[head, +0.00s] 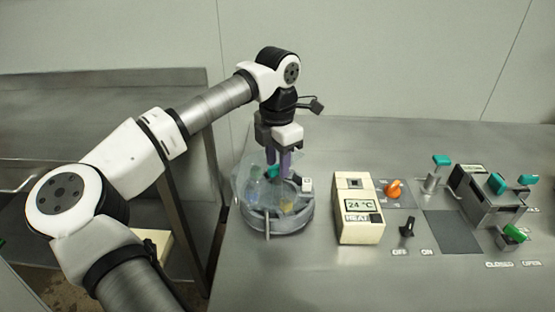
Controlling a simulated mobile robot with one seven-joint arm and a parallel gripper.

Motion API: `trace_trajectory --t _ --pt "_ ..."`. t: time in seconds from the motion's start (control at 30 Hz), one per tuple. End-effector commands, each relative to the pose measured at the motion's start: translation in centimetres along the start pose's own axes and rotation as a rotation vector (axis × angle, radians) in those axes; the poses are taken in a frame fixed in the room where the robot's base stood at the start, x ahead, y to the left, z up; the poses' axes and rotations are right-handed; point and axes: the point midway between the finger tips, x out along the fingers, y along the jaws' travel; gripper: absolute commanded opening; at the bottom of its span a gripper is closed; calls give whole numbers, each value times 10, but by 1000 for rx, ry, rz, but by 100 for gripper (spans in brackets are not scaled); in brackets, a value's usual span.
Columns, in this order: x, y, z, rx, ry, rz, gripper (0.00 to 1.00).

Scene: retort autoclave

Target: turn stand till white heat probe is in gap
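A round grey stand (292,222) sits on the metal counter left of centre, with a clear cover (246,190) around its left and front. Small coloured items, including a blue-green one and a yellow one (287,206), show dimly inside. A small white block (307,185) with a dark mark is at the stand's right rim; I cannot tell if it is the heat probe. My gripper (284,168) points down into the stand from above, its purple fingers beside a teal part (272,172). The fingers partly hide the middle, and whether they grip anything is unclear. The gap is not clearly visible.
Right of the stand is a cream heat unit (358,230) reading 24 °C. Beyond it are an orange knob (394,188), a black off/on switch (406,228), teal levers (441,160) and a green-handled closed/open lever (515,233). The front counter is bare.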

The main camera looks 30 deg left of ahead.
Motion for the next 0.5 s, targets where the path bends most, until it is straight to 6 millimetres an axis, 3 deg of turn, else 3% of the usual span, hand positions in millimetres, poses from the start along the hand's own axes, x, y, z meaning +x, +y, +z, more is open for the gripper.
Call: trace_trajectory --t 0.3,0.5 --pt "-3 0 0 0 1 0 36" --pt "-34 0 1 -1 0 2 36"
